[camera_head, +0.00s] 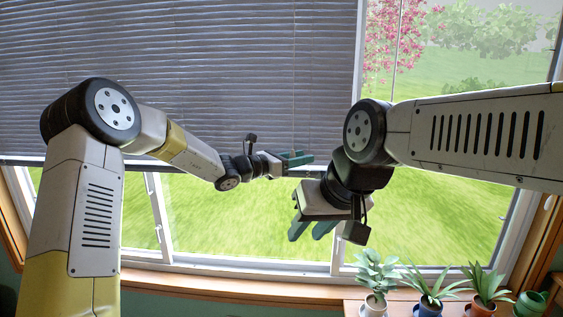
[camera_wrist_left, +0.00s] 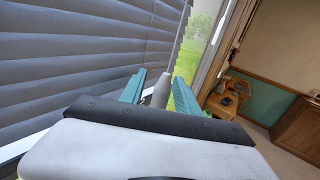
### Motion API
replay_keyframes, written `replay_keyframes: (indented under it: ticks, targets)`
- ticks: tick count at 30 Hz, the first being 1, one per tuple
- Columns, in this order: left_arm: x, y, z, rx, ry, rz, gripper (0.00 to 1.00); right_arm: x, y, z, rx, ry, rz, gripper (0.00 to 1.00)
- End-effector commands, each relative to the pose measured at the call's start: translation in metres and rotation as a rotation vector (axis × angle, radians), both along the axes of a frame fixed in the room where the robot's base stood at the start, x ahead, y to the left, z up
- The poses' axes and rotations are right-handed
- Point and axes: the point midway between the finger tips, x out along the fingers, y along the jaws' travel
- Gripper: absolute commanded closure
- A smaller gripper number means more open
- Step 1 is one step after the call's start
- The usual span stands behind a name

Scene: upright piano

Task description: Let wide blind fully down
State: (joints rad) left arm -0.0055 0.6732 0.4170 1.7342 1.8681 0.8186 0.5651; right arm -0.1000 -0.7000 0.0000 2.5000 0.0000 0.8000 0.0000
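The wide grey blind (camera_head: 200,70) hangs over the upper left of the window in the head view. Its pale bottom rail (camera_head: 22,162) lies about halfway down, with bare glass below. In the left wrist view its slats (camera_wrist_left: 70,60) fill the left side. My left gripper (camera_head: 308,158) is in front of the blind's lower right part. In the left wrist view its teal fingers (camera_wrist_left: 163,80) are apart, with a grey tapered pull or wand (camera_wrist_left: 160,90) showing between them; I cannot tell whether they touch it. My right gripper (camera_head: 305,233) is open and empty, lower, pointing down before the glass.
Potted plants (camera_head: 375,275) and a green watering can (camera_head: 530,304) stand at the lower right. The wooden sill (camera_head: 220,286) runs below the window. The right part of the window is uncovered. The left wrist view shows a small wooden table (camera_wrist_left: 228,95) at the right.

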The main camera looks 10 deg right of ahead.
Motion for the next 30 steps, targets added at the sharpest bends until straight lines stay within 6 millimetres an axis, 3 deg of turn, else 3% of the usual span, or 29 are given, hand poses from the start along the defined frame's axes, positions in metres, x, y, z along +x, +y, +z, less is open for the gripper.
replay_keyframes:
  ticks: [3,9,17,30]
  targets:
    - [0.000,0.000,0.000,0.000,0.000,0.000,0.64,0.000,0.000,0.000,0.000,0.000,0.000,0.66]
    - [0.000,0.000,0.000,0.000,0.000,0.000,1.00,0.000,0.000,0.000,0.000,0.000,0.000,0.66]
    - [0.000,0.002,0.000,0.000,0.000,0.000,1.00,0.000,0.000,0.000,0.000,0.000,0.000,0.66]
    - [0.010,0.034,-0.005,0.000,0.002,0.001,1.00,0.000,0.000,0.000,0.000,0.000,0.000,0.66]
